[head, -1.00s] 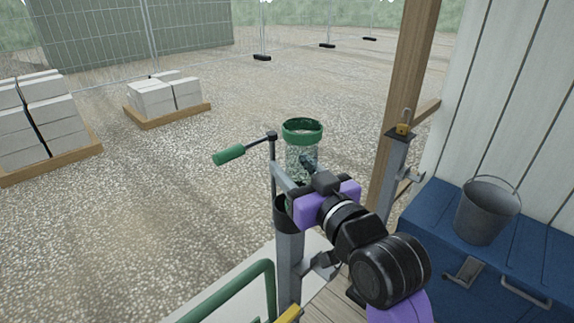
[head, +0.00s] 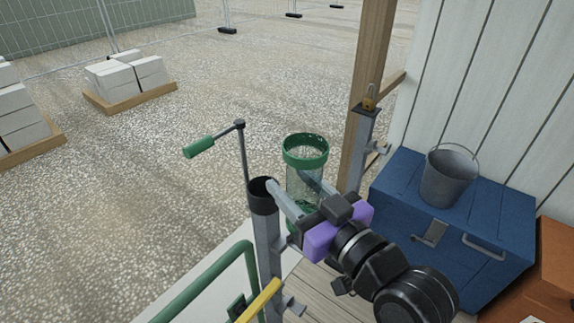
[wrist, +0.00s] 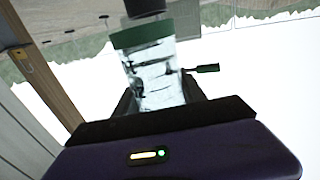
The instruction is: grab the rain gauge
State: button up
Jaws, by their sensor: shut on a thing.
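The rain gauge (head: 305,180) is a clear cylinder with a green rim and some green at its lower end. It stands roughly upright in the head view, beside and to the right of a grey post (head: 268,245) with a black open top. My gripper (head: 291,186) is shut on the gauge's clear body, a finger on either side. In the wrist view the gauge (wrist: 155,75) sits between my fingers (wrist: 158,93). My gripper hides part of its lower end, so I cannot tell whether anything touches it below.
A crank with a green handle (head: 199,147) rises beside the post. A green rail (head: 215,278) and yellow bar (head: 258,302) are in front. A padlocked post (head: 361,140) and a blue chest (head: 405,205) with a bucket (head: 449,178) stand right. Open gravel lies left.

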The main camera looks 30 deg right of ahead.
aim_at(314, 204)
jog(key=shift+s+d+p, duration=0.15)
jog(key=shift+s+p, duration=1.45)
jog(key=shift+s, duration=0.3)
